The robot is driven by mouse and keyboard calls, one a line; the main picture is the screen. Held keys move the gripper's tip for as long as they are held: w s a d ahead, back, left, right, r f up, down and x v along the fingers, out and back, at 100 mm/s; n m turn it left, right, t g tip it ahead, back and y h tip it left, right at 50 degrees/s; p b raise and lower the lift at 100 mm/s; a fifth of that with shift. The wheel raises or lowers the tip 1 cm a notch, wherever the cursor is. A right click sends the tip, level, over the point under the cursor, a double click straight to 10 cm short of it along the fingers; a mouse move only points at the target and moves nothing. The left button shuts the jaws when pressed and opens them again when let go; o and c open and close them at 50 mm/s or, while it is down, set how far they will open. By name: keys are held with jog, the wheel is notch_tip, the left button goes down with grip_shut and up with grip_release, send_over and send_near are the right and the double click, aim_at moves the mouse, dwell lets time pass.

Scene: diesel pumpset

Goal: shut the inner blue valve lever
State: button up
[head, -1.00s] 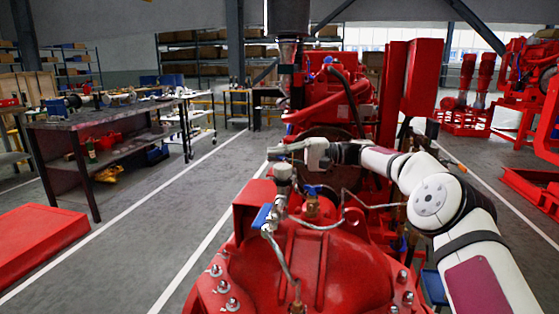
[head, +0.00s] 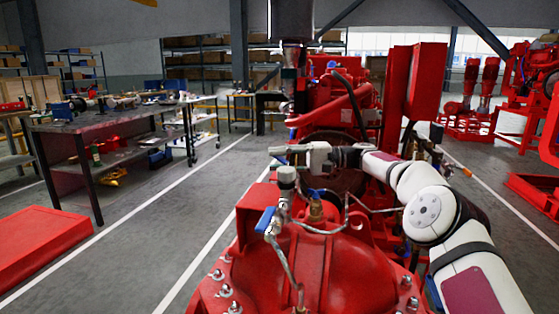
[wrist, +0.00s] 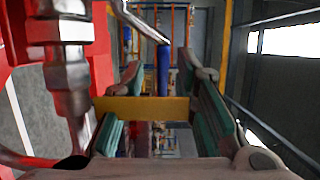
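The red pump casing (head: 330,265) fills the lower middle of the head view. A blue lever (head: 265,220) sits on its left-hand pipe fitting. A second, smaller blue lever (head: 314,192) tops a brass valve (head: 316,212) farther right and is partly hard to make out. My gripper (head: 276,152) is above and behind both levers, pointing left. In the wrist view its two teal-padded fingers (wrist: 163,100) are apart. A blue bar with a silver rod (wrist: 163,70) shows beyond the gap between them; I cannot tell which lever it is. I see no contact.
A silver fitting (wrist: 65,60) stands close left of the fingers in the wrist view. In the head view, thin metal tubing (head: 335,228) curves over the casing.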

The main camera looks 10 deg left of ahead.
jog(key=shift+d, duration=0.15)
jog(key=v, duration=0.7)
jog(key=shift+d, duration=0.15)
